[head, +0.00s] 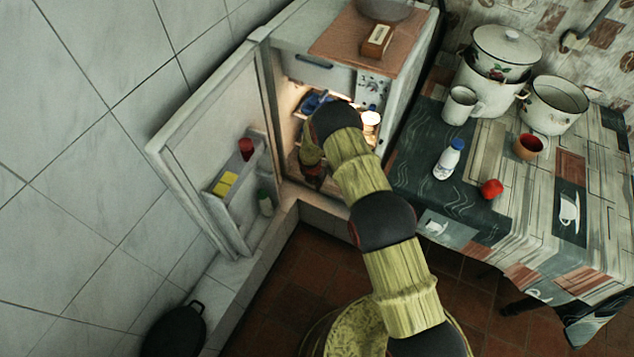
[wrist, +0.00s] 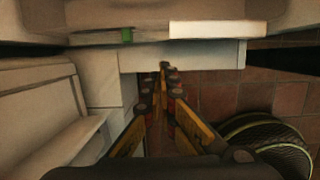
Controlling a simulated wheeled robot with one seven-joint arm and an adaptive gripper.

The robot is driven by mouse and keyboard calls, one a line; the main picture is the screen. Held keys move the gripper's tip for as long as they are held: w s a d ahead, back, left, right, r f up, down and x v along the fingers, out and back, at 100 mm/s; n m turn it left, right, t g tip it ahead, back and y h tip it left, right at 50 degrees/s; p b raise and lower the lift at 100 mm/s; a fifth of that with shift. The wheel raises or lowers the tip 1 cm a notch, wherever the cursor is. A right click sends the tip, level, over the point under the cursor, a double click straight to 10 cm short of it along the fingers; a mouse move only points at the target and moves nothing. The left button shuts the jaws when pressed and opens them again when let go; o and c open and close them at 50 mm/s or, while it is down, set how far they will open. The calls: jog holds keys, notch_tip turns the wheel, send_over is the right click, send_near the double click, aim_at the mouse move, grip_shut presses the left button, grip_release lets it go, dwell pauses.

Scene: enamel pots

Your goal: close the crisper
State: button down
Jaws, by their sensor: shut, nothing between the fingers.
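The fridge (head: 285,35) stands with its door (head: 190,150) swung wide open to the left and its inside lit. My gripper (head: 314,178) is low at the fridge opening, partly hidden by my own arm. In the wrist view my gripper (wrist: 165,68) is shut and empty, its fingertips together. The tips are at or close to a pale horizontal panel (wrist: 215,56); I cannot tell whether they touch it. This panel may be the crisper's front, but I cannot be sure. In the head view my arm hides most of the lower fridge, so how far the crisper is out is unclear.
The door shelf holds a red cup (head: 246,148), a yellow item (head: 225,183) and a bottle (head: 265,202). A table (head: 420,180) with pots, a bottle and a red tomato-like item stands at right. A dark pan (head: 175,333) is at lower left. Tiled floor (head: 300,265) lies before the fridge.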

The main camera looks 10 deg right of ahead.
jog(key=w+d+f, duration=0.1)
jog(key=w+d+f+b, duration=0.1)
jog(key=w, duration=0.1)
jog(key=shift+w+d+b, duration=0.3)
jog(key=shift+d, duration=0.05)
